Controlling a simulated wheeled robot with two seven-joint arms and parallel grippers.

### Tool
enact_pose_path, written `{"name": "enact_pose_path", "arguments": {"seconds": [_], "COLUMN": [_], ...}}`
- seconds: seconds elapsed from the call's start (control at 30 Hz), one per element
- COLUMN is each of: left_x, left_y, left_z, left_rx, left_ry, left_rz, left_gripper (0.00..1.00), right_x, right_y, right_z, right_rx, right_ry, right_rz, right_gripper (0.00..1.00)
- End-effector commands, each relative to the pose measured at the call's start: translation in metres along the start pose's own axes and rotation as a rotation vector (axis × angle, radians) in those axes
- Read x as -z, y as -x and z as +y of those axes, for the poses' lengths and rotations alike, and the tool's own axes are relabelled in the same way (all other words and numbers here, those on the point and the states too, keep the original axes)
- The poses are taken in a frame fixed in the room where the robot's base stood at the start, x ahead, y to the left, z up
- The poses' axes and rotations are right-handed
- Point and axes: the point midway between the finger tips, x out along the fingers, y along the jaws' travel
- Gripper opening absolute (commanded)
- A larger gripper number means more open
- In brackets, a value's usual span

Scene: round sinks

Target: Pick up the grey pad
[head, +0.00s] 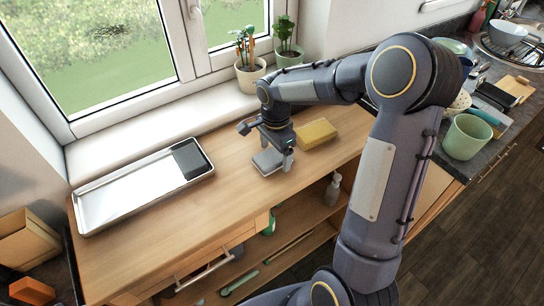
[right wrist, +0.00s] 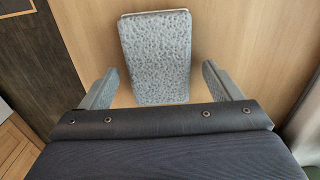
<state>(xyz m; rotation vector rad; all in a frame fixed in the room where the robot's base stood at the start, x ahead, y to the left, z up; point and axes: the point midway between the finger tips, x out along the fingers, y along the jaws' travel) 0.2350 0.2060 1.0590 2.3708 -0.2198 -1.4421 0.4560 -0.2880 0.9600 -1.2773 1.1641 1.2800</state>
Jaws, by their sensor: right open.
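The grey pad (head: 267,162) lies on the wooden counter in the middle of the head view. In the right wrist view the grey pad (right wrist: 155,58) has a rough, dimpled grey top and a thin pale edge at its far end. My right gripper (head: 272,155) is just above the pad. Its two fingers are apart, one on each side of the pad's near end in the right wrist view (right wrist: 158,82), with gaps between them and the pad. Nothing is held. My left gripper is not in view.
A yellow sponge (head: 316,134) lies just right of the pad. A metal tray (head: 120,198) with a dark flat piece (head: 190,158) in it is at the left. Potted plants (head: 250,75) stand on the windowsill. The counter (head: 185,230) is clear between tray and pad.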

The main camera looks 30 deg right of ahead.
Motion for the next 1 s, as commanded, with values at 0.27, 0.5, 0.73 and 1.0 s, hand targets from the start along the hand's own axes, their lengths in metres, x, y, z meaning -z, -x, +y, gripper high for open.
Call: {"name": "enact_pose_path", "arguments": {"seconds": [0.27, 0.5, 0.73, 1.0], "left_x": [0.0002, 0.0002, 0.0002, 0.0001], "left_y": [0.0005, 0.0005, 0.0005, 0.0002], "left_z": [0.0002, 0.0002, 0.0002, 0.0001], "left_rx": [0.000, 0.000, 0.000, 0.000], "left_ry": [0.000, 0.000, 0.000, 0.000], "left_rz": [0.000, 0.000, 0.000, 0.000], "left_gripper": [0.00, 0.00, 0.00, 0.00], "right_x": [0.0001, 0.0000, 0.0000, 0.0001], "right_y": [-0.0072, -0.0069, -0.0067, -0.0027], "right_z": [0.0001, 0.0000, 0.0000, -0.0005], "right_rx": [0.001, 0.002, 0.002, 0.004], "right_ry": [0.001, 0.001, 0.001, 0.001], "right_rz": [0.000, 0.000, 0.000, 0.001], "right_gripper": [0.85, 0.58, 0.37, 0.37]}}
